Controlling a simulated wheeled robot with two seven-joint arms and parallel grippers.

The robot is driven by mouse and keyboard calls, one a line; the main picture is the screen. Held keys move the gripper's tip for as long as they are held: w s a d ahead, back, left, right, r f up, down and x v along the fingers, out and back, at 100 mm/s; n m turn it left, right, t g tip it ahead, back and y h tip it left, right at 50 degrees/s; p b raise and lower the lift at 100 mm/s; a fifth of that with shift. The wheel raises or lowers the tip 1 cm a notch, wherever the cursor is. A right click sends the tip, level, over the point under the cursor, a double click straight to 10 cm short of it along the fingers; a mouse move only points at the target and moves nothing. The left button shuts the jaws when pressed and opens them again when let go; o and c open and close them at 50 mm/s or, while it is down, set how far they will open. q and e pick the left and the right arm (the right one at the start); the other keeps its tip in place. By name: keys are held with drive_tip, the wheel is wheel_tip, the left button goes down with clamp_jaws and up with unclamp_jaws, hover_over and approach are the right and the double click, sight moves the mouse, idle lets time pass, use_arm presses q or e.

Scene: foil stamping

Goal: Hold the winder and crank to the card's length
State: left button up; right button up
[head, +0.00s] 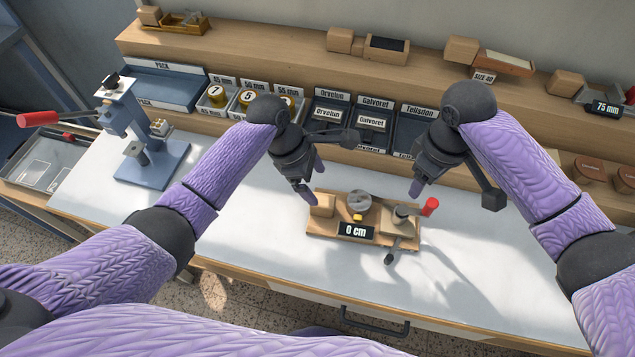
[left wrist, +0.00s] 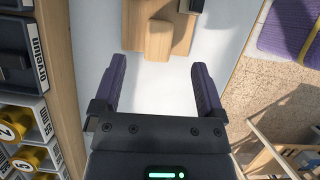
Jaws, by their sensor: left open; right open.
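The winder is a wooden board (head: 378,236) on the white table, with a wooden block (head: 322,206) at its left end, a grey round reel (head: 358,203) in the middle and a crank with a red knob (head: 430,206) at its right. Its display (head: 356,231) reads 0 cm. My left gripper (head: 312,190) is above and beside the block, open and empty. In the left wrist view the block (left wrist: 158,40) lies ahead of the open fingers (left wrist: 158,88), apart from them. My right gripper (head: 415,190) is open above the crank side, not touching the knob.
Behind stand card trays (head: 325,118) labelled Orvelon, Galvoret and Tellsdon, and numbered rolls (head: 248,97) in bins. A blue press (head: 150,150) with a red lever stands at the left. The table around the winder is clear.

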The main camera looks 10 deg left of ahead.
sight(327, 200)
use_arm(q)
drive_tip(key=x, duration=0.8)
drive_tip(key=shift+f, duration=0.25)
drive_tip(key=shift+c, duration=0.3)
clamp_jaws()
idle(1.8)
